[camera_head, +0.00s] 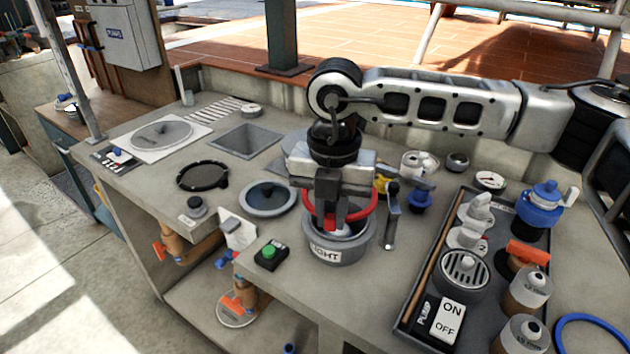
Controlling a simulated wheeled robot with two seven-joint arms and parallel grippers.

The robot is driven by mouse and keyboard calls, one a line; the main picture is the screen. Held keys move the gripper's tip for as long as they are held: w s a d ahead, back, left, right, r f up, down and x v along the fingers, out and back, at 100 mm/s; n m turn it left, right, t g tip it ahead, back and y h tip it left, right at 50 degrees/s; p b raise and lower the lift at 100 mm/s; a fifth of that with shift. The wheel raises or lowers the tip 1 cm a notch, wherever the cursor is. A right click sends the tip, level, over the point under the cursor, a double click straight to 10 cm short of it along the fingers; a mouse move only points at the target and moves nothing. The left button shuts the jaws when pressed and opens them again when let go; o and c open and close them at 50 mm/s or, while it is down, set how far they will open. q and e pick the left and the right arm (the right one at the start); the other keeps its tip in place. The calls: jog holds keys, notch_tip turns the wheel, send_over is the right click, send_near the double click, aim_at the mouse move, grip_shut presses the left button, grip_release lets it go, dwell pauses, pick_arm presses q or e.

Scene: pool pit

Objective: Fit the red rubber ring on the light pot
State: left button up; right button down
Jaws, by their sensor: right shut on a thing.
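The light pot (338,255) is a round grey pot with a partly visible label ending in "IGHT", and it stands upright on the counter. My right gripper (335,218) points down over the pot and is shut on the red rubber ring (373,205). The ring shows as a red loop around the fingers, over the pot's mouth. Its lower front is near the pot's rim; I cannot tell whether they touch. The fingers hide part of the ring and of the pot's inside. My left gripper is not in view.
A dark tray (408,310) on the right holds fittings, bottles and an ON/OFF switch (447,318). A green button box (270,254) stands left of the pot. A blue ring (592,322) lies far right. A blue-topped valve (420,196) stands behind right.

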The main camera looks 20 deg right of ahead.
aim_at(331, 226)
jog(key=shift+s+f, duration=0.1)
jog(key=shift+f, duration=0.05)
jog(key=shift+s+f+b, duration=0.2)
jog(key=shift+f+b, duration=0.25)
jog(key=shift+f, duration=0.1)
jog(key=shift+f+b, duration=0.3)
jog(key=shift+f, duration=0.4)
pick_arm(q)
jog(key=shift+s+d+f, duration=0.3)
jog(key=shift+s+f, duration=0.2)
pick_arm(e)
jog(key=shift+w+f, duration=0.1)
jog(key=shift+f, duration=0.3)
pick_arm(q)
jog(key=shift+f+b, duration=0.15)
jog(key=shift+b, duration=0.15)
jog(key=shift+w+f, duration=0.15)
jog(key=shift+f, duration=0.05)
pick_arm(e)
jog(key=shift+f, duration=0.1)
pick_arm(q)
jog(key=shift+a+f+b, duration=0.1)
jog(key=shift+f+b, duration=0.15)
jog(key=shift+b, duration=0.25)
pick_arm(e)
jog(key=shift+f, duration=0.15)
